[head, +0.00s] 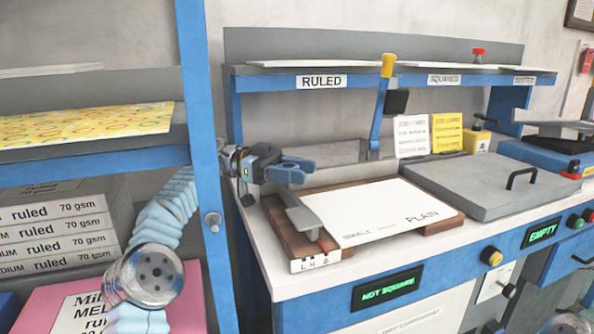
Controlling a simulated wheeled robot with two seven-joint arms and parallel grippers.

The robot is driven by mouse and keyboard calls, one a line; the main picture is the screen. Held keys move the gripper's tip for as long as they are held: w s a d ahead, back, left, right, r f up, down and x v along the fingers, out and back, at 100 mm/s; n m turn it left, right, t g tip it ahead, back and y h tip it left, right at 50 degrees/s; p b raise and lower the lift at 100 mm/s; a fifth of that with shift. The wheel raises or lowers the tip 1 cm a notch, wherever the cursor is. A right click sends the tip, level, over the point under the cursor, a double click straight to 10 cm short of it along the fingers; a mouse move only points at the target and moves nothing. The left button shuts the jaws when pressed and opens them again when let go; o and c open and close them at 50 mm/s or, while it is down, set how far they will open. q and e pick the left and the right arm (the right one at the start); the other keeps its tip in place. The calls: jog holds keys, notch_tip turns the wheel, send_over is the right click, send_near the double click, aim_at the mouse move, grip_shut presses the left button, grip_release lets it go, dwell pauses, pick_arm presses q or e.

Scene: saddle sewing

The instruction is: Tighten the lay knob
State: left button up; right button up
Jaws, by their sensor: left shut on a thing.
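My left gripper (297,169) has its blue fingers shut at the back end of the grey lay bar (303,217). The lay knob is hidden between or behind the fingers, so I cannot see how tight it sits. The bar lies along the left side of a brown wooden board, with its front end near a red mark (323,246) and a white scale (316,261) lettered L, M, S. White paper (384,211) printed "SMALL" and "PLAIN" lies on the board (446,219), right of the bar. My right gripper is not in view.
A lever with a yellow grip (388,66) stands behind the board. A grey lid with a black handle (522,178) is to the right. The bench front has a "NOT SQUARE" display (387,291) and an "EMPTY" display (542,232). A blue shelf post (204,150) stands close left.

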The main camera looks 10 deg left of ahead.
pick_arm(q)
jog(key=o, duration=1)
jog(key=shift+c, duration=0.2)
jog(key=shift+t, duration=0.3)
